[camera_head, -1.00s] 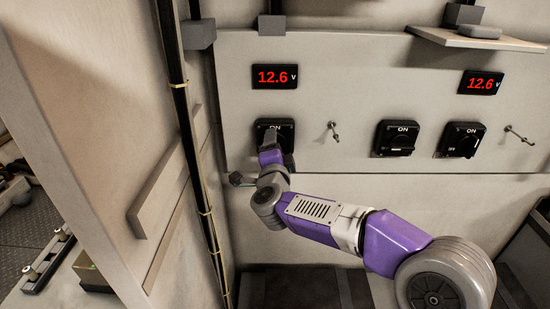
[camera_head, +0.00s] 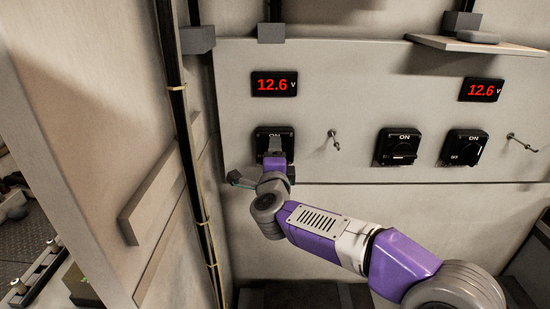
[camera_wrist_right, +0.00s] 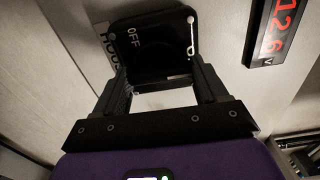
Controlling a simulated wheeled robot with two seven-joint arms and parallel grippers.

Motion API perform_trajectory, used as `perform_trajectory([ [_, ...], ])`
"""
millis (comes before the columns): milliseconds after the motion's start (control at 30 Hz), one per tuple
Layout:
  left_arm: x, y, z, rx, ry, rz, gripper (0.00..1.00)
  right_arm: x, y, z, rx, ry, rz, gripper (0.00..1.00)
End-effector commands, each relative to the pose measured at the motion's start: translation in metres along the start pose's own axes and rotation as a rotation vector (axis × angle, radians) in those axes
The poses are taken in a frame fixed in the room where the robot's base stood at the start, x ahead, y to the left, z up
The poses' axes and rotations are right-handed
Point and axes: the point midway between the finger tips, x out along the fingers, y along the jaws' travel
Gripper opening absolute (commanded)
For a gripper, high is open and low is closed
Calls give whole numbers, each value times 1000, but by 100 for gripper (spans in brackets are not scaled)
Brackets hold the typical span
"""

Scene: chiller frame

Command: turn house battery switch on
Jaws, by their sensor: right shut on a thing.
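The house battery switch is a black square rotary switch (camera_head: 264,133) on the pale panel, under the left voltage display. In the right wrist view its black plate (camera_wrist_right: 160,45) shows the word OFF and part of a label starting "HOU" beside it. My right gripper (camera_head: 274,147) reaches it from the front. In the right wrist view the two fingers (camera_wrist_right: 164,80) stand apart at the switch face, shut on its dark knob. The knob is mostly hidden, so its angle cannot be told. My left gripper is not in view.
Two more black rotary switches, a middle one (camera_head: 398,146) and a right one (camera_head: 462,148), sit farther right. Red displays read 12.6 V (camera_head: 275,84). A dark vertical conduit (camera_head: 180,110) and side wall stand left.

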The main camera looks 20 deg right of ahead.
Motion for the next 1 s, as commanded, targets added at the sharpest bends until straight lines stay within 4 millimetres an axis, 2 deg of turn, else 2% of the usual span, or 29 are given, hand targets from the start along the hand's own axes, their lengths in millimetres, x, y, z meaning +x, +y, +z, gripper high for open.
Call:
perform_trajectory([
  [67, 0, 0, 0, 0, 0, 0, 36, 0, 0, 1, 4, -1, 1, 42],
  [100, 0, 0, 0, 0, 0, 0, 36, 0, 0, 1, 5, -1, 1, 75],
  [267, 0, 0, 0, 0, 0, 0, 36, 0, 0, 0, 3, -1, 0, 98],
  [600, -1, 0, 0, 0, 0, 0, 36, -5, -1, 0, 2, -1, -1, 98],
  [1000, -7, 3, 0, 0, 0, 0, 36, -65, -2, 1, 2, -3, -2, 98],
])
